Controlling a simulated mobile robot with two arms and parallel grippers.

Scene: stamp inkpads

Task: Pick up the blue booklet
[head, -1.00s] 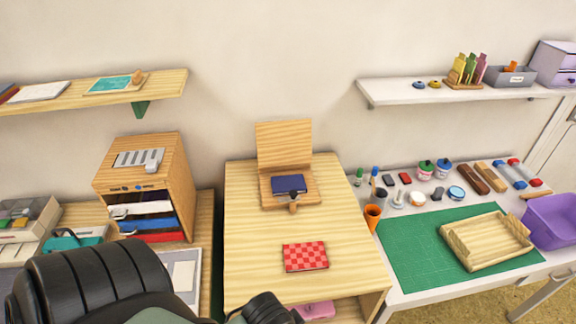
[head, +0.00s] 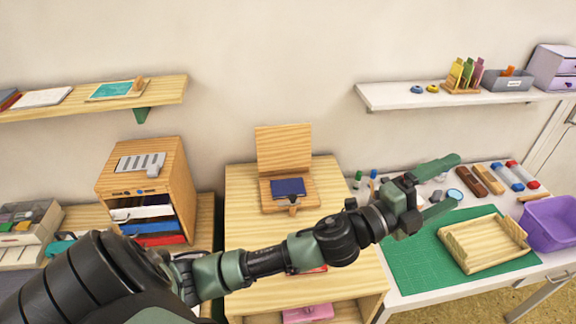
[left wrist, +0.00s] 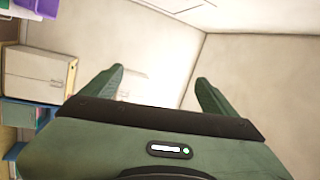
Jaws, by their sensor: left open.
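The blue booklet (head: 288,187) is a small dark blue block lying on a wooden stand (head: 270,205) on the middle table, in front of an upright wooden board. A small dark piece and a wooden knob are at its front edge. My left gripper (head: 449,183) is open and empty, to the right of the booklet, above the green mat. The booklet is not visible in that view. My right gripper is not in view.
My left arm crosses the middle table and covers most of the red checkered booklet (head: 318,269). A wooden tray (head: 478,262) sits on the green mat (head: 412,268), beside a purple bin (head: 550,232). A wooden cabinet (head: 180,172) stands left.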

